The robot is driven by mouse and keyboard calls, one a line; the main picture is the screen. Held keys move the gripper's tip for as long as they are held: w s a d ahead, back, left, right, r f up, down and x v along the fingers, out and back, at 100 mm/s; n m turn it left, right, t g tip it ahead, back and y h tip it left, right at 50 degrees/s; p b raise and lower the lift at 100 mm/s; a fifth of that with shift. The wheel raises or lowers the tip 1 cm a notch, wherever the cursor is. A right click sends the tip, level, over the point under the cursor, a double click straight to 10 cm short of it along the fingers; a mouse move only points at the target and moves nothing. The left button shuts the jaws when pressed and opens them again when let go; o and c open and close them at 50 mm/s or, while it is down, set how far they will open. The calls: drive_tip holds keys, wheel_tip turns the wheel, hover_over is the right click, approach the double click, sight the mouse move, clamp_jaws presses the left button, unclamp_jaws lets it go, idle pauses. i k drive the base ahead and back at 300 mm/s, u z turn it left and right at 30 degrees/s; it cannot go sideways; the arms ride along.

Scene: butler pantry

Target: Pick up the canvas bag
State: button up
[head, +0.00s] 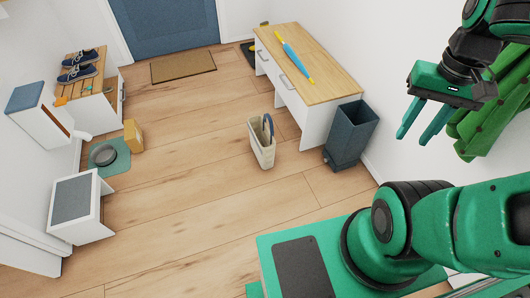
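The canvas bag (262,153) is a cream, upright, open-topped bag standing on the wooden floor near the middle of the head view. A dark blue curved handle or strap (269,128) rises from its top. My gripper (417,122) is green and dark, raised at the upper right, well apart from the bag. Its two fingers point down and left with a gap between them, and nothing shows between them.
A dark bin (350,134) stands right of the bag, beside a wood-topped cabinet (325,85) carrying a blue and yellow umbrella-like item (295,62). At left are a white box (80,206), a shoe bench (90,104) and a green mat (120,161). Floor left of the bag is clear.

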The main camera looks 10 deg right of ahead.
sight(263, 144)
drive_tip(key=u, duration=0.1)
drive_tip(key=k, duration=0.2)
drive_tip(key=z, duration=0.6)
drive_tip(key=i, duration=1.15)
drive_tip(key=u, duration=0.2)
